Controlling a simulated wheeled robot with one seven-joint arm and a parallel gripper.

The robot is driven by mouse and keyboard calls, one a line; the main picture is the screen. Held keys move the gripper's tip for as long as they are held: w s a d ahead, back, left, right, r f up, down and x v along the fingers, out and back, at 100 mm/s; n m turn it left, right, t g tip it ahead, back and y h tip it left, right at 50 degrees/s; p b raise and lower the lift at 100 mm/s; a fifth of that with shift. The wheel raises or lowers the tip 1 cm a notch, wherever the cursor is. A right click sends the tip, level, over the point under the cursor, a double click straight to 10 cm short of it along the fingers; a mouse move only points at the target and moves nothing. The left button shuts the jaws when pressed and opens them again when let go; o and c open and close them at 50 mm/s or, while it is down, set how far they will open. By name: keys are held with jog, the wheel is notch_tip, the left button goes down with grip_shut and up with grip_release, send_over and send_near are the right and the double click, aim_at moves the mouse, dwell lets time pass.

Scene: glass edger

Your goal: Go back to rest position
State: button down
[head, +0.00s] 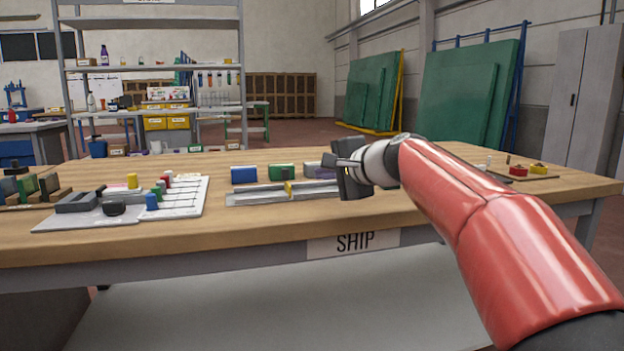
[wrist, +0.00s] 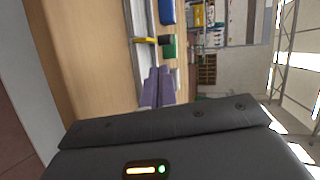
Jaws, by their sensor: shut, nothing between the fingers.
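My gripper (head: 338,163) is in the middle of the head view, at the end of my red arm. It is over the wooden table (head: 260,217), near the right end of a metal rail (head: 255,197), and points left. In the wrist view its two narrow fingers (wrist: 158,87) lie close together with nothing held between them. The gripper body hides part of the table and the rail's right end. I cannot tell the exact height of the gripper above the table.
A yellow marker (head: 289,190) is on the rail. A light board (head: 180,198) with small coloured pieces lies left. A red piece (head: 518,171) sits at the right.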

jog(key=shift+v, duration=1.05)
jog(key=s+d+f+n+g+h+p, duration=0.1)
jog(key=s+d+f+n+g+h, duration=0.1)
jog(key=s+f, duration=0.6)
jog(key=s+d+f+n+g+h, duration=0.2)
jog(key=s+d+f+n+h, duration=0.2)
jog(key=s, duration=1.1)
jog(key=s+d+f+n+g+h+p, duration=0.1)
jog(key=s+d+f+n+h, duration=0.2)
jog(key=s+d+f, duration=0.3)
jog(key=s+f+n, duration=0.1)
jog(key=s+f, duration=0.4)
jog(key=f, duration=0.2)
jog(key=shift+s+d+g+p, duration=0.15)
jog(key=shift+d+g+p, duration=0.15)
jog(key=shift+d+g, duration=0.1)
jog(key=shift+f, duration=0.1)
